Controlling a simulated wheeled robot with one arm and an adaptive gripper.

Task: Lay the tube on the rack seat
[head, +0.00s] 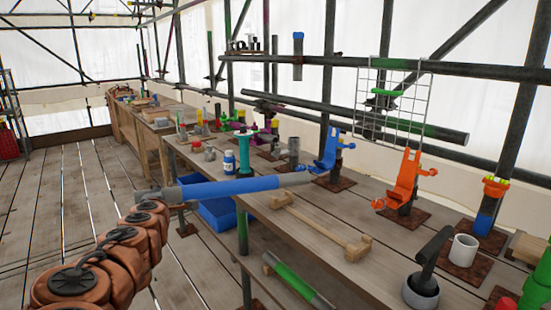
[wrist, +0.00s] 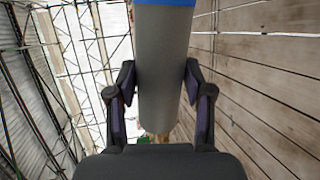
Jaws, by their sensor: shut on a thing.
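The tube (head: 230,188) is blue with grey ends and shows in the head view, held nearly level in the air before the bench's near edge. It also shows in the wrist view (wrist: 165,75), where its grey end runs between both fingers. My gripper (wrist: 160,105) is shut on this grey end, with a finger on each side.
A blue clamp stand (head: 328,158) is near the tube's right tip. A green tube (head: 300,282) lies lower. A blue bin (head: 217,211) sits under the bench.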

